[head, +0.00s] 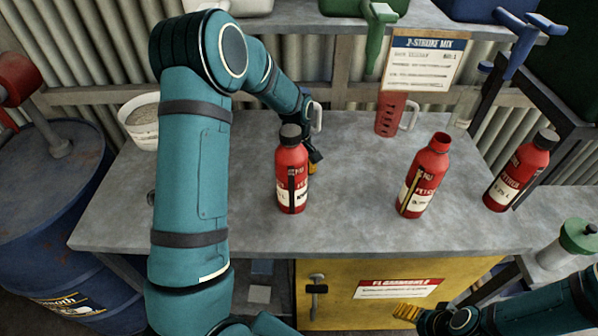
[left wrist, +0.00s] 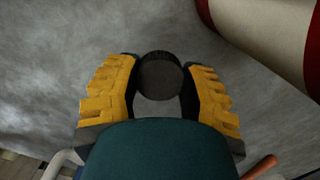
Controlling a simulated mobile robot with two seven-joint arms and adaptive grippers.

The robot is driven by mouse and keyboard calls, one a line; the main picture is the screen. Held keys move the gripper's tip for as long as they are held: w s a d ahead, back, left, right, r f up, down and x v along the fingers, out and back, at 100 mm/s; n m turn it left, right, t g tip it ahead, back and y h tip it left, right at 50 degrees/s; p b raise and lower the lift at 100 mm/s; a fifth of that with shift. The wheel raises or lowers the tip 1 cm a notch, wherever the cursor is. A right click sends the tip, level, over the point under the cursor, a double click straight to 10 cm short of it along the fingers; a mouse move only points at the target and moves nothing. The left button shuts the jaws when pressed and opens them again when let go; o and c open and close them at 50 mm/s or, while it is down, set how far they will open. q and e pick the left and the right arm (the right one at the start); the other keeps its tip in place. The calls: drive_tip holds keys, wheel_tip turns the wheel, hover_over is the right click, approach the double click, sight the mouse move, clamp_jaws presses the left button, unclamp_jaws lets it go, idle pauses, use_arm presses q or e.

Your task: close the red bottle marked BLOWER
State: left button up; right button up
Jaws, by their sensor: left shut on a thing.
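Three red bottles stand upright on the grey bench. The middle bottle (head: 424,178) has no cap and its red neck is bare. The left bottle (head: 291,178) and the right bottle (head: 521,172) wear dark caps. I cannot read which label says BLOWER. My left gripper (head: 314,158) is behind the left bottle, partly hidden by it. In the left wrist view its yellow fingers are shut on a round black cap (left wrist: 160,76), apart from a red and white bottle (left wrist: 268,38) at the upper right. My right gripper (head: 405,312) is low at the front, its opening unclear.
A red jug (head: 390,116) stands at the back of the bench, below a 2-stroke mix sign (head: 428,62). A white bucket (head: 141,121) is at the back left. Bare bench lies between the left and middle bottles. A green-lidded jar (head: 574,243) is at the right.

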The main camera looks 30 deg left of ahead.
use_arm(q)
wheel_tip(320, 180, up, 9)
drive_tip(key=shift+r+p, duration=0.2)
drive_tip(key=shift+p, duration=0.4)
